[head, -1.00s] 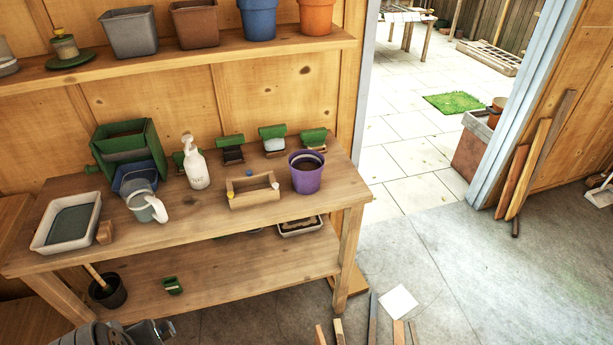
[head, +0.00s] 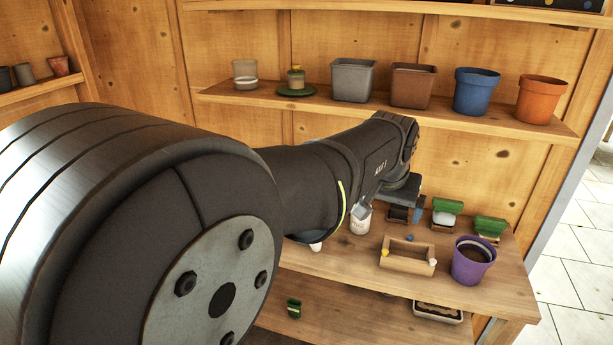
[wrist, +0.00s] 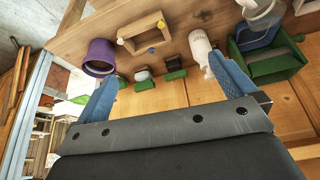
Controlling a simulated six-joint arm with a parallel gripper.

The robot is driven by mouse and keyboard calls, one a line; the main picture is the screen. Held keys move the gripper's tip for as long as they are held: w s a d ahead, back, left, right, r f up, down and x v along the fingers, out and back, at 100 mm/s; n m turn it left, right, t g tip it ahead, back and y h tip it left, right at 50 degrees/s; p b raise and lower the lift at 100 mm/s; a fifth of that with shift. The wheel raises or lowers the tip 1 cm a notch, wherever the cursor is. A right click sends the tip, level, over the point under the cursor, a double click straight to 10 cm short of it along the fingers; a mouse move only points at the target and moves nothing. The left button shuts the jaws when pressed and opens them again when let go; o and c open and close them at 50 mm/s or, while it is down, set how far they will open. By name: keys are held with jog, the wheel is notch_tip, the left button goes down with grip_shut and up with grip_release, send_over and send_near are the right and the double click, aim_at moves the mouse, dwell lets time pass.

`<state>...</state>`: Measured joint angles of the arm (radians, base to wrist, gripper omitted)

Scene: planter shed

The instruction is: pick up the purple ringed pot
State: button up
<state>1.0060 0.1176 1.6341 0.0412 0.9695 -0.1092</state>
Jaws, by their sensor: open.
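The purple ringed pot (head: 471,262) stands upright near the right end of the wooden bench, with dark soil inside. It also shows in the wrist view (wrist: 99,56), at the upper left, just beyond the left finger. My gripper (wrist: 166,88) has its two blue fingers spread wide with nothing between them. In the head view my arm reaches over the bench from the left, and its end is left of the pot and above it, apart from it. The fingers are mostly hidden there.
A shelf above holds a blue pot (head: 476,92) and an orange pot (head: 541,99).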

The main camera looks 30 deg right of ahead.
jog(key=s+d+f+m, duration=0.1)
jog(key=s+d, duration=0.1)
jog(key=d, duration=0.5)
jog(key=s+d+f+m, duration=0.1)
jog(key=s+d, duration=0.1)
jog(key=d, duration=0.4)
jog(key=m+g, duration=0.1)
send_near(474, 254)
jog(key=x, duration=0.2)
jog(key=shift+d+f, duration=0.15)
jog(key=shift+f, duration=0.1)
jog(key=shift+a+x, duration=0.1)
jog(key=shift+x, duration=1.3)
jog(key=shift+a+x, duration=0.15)
jog(key=shift+x, duration=1.3)
jog(key=c, duration=0.8)
jog(key=shift+o, duration=0.2)
